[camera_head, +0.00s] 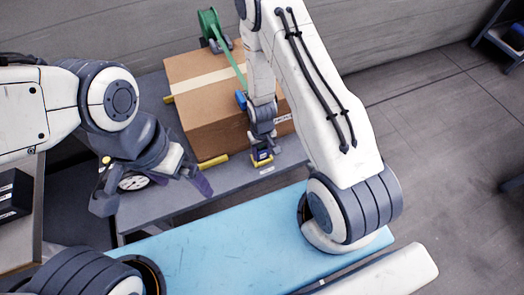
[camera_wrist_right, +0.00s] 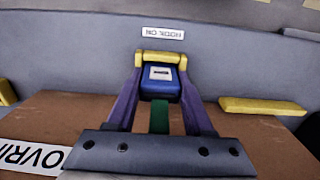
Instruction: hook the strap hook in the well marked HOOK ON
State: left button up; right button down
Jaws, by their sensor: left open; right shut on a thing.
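My right gripper (camera_head: 262,150) is shut on the strap hook (camera_wrist_right: 160,82), a blue block with a small white label, at the front side of the cardboard box. In the right wrist view its purple fingers flank the block. A yellow bar (camera_wrist_right: 160,58) lies just beyond the block, close to the fingertips; I cannot tell whether the hook is seated there. The HOOK ON label (camera_wrist_right: 162,32) reads upside down beyond it. The green strap (camera_wrist_right: 160,118) runs back from the hook. My left gripper (camera_head: 151,192) is open and empty, left of the box.
The cardboard box (camera_head: 200,95) stands on the grey table (camera_head: 180,197). A green reel (camera_head: 209,22) stands behind it, with strap crossing the box. Yellow bars (camera_head: 213,161) sit along the box. A round dial (camera_head: 133,182) shows at my left gripper. A blue surface (camera_head: 225,250) lies in front.

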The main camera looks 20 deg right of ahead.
jog(key=shift+c, duration=1)
grip_release()
jog(key=shift+r, duration=0.1)
notch_tip(320, 180, up, 10)
jog(key=shift+r+p, duration=0.25)
jog(key=shift+p, duration=0.2)
notch_tip(320, 180, down, 10)
jog(key=shift+f+b, duration=0.25)
jog(key=shift+b, duration=0.25)
jog(key=shift+r, duration=0.2)
jog(key=shift+r, duration=0.15)
